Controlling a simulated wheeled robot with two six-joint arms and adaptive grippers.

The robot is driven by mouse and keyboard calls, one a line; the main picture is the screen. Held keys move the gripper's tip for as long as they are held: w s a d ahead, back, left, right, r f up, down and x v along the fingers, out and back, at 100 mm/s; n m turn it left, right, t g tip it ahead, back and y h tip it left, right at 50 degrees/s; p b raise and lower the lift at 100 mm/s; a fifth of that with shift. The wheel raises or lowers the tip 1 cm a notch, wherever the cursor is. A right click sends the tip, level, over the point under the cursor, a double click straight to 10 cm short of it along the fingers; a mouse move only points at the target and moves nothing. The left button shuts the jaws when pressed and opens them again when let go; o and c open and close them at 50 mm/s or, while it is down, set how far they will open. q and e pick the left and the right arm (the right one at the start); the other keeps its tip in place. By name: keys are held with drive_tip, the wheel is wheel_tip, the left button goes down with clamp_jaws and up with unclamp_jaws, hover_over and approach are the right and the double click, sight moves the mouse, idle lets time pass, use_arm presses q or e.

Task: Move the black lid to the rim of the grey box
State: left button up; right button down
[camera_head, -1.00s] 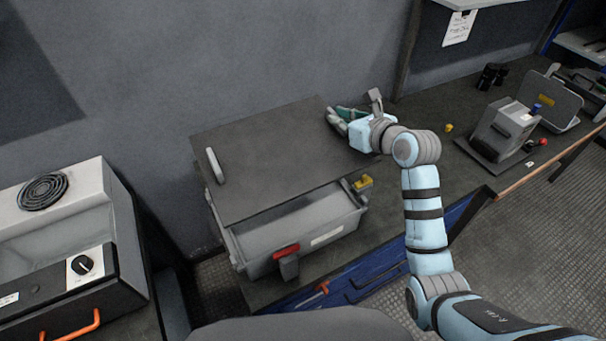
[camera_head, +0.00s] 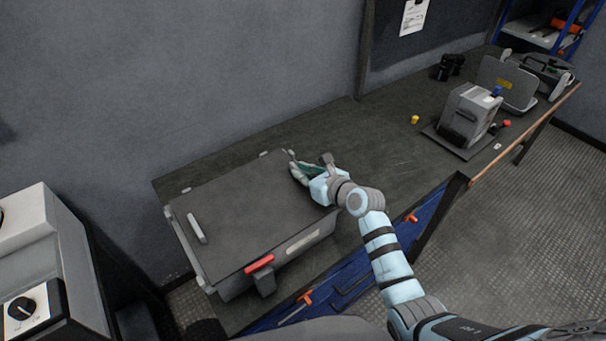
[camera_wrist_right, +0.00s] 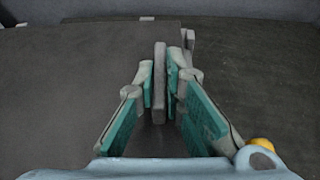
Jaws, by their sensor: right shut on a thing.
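The black lid (camera_head: 245,215) lies flat over the grey box (camera_head: 236,288), covering its opening. The lid's edges run close along the box rim; whether it is fully seated I cannot tell. A pale handle (camera_head: 197,228) stands on the lid's left side. My right gripper (camera_head: 297,172) is at the lid's right side. In the right wrist view, its green-padded fingers are shut on the lid's upright right handle (camera_wrist_right: 160,84), and the lid (camera_wrist_right: 70,85) spreads to the left. The gripper hides most of that handle in the head view. My left gripper is not in view.
A red latch (camera_head: 260,265) is on the box front. The dark bench (camera_head: 375,150) is clear right of the box. Farther right are a small yellow piece (camera_head: 414,119) and a grey device (camera_head: 468,115). A white-topped unit (camera_head: 35,240) stands at left.

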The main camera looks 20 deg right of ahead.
drive_tip(key=c, duration=1.7)
unclamp_jaws()
drive_tip(key=shift+s+r, duration=0.15)
drive_tip(key=shift+s, duration=0.05)
drive_tip(key=p+v, duration=0.4)
drive_tip(key=v, duration=0.7)
drive_tip(key=shift+w+d, duration=0.1)
drive_tip(key=shift+s+d+r, duration=0.15)
drive_tip(key=shift+s, duration=0.25)
drive_tip(key=shift+w, duration=0.1)
